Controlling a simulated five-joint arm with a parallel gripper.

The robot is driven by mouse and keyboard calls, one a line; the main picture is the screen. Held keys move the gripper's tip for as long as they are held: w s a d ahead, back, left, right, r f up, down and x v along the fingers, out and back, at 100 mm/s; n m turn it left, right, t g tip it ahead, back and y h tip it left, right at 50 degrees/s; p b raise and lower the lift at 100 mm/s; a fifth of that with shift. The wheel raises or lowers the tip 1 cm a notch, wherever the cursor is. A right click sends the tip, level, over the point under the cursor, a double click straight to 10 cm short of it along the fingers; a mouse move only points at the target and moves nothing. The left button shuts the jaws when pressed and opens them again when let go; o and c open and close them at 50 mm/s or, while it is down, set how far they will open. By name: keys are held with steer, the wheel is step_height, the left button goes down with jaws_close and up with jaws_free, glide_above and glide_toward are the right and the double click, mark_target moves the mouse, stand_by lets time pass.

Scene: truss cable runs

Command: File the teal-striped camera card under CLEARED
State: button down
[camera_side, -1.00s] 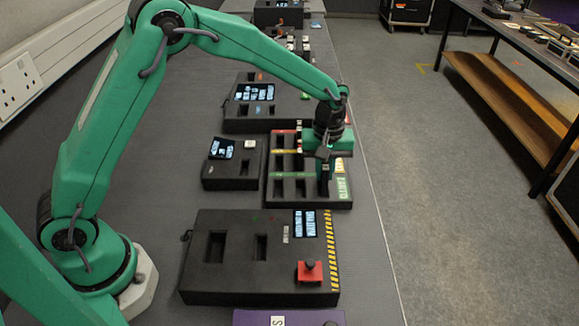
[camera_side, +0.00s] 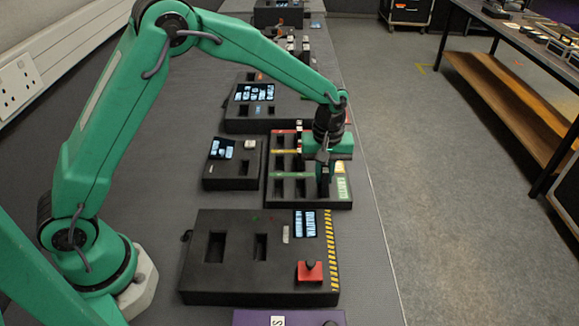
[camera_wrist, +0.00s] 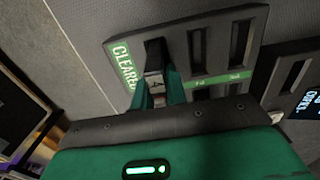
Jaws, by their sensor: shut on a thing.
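The black slotted tray (camera_side: 270,203) has red, yellow and green rows, with the CLEARED label at the right end of its near green row. The label (camera_wrist: 123,65) is large and readable in the wrist view. My gripper (camera_side: 323,188) points down over that row, close beside the label. In the wrist view my gripper (camera_wrist: 160,92) is shut on a small card (camera_wrist: 154,84) with a pale label, at the slot nearest CLEARED. The card's teal stripe cannot be made out. The fingers hide how deep the card sits.
A black console (camera_side: 200,285) with two wells and a red block (camera_side: 310,272) lies nearer the camera. A small box with a screen (camera_side: 215,178) stands left of the tray, and a larger panel (camera_side: 240,122) behind it. The table edge runs close on the right.

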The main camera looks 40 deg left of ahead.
steer(key=shift+f, duration=0.7)
stand_by(1.1)
stand_by(0.3)
steer(key=c, duration=1.3)
jaws_free()
steer(key=shift+o, duration=0.3)
steer(key=shift+o, duration=1.1)
steer(key=shift+r, duration=0.15)
steer(key=shift+r, duration=3.65)
